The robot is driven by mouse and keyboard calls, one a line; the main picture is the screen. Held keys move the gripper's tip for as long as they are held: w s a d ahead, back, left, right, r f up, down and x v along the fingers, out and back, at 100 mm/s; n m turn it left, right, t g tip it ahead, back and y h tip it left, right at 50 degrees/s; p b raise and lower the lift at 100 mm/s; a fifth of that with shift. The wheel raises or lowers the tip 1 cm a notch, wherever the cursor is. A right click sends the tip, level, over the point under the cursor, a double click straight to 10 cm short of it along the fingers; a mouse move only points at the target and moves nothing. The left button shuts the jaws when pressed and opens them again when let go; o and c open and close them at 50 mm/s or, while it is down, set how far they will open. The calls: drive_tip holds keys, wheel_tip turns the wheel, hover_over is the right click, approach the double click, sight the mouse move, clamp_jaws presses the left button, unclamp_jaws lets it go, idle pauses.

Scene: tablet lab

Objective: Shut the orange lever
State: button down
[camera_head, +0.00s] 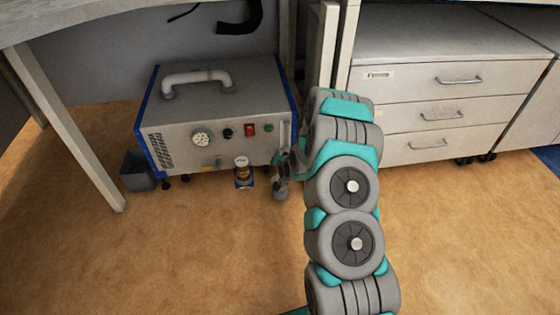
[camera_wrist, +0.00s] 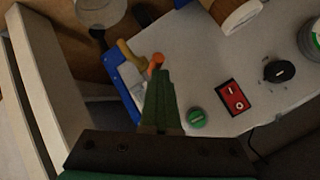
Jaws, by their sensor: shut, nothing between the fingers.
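The orange lever (camera_wrist: 155,63) shows in the wrist view near the blue-edged corner of the grey machine's front panel (camera_wrist: 205,75). A yellowish-brown fitting (camera_wrist: 126,52) is beside it. My gripper (camera_wrist: 162,74) is shut and empty, with its fingertips right by the orange lever. I cannot tell whether they touch it, and part of the lever is hidden behind them. In the head view my gripper (camera_head: 281,176) is at the right end of the front of the machine (camera_head: 220,103). I cannot make out the lever there.
A white drawer cabinet (camera_head: 430,118) stands to the right of my arm. A desk top (camera_head: 60,20) overhangs the machine. The floor in front is clear.

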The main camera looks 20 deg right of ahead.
drive_tip(key=w+a+m+g+h+p, duration=0.1)
drive_tip(key=w+a+m+h+p, duration=0.1)
drive_tip(key=w+m+h, duration=0.3)
drive_tip(key=shift+a+m, duration=0.3)
drive_tip(key=shift+a, duration=0.6)
idle(0.4)
drive_tip(key=shift+d, duration=0.1)
idle(0.4)
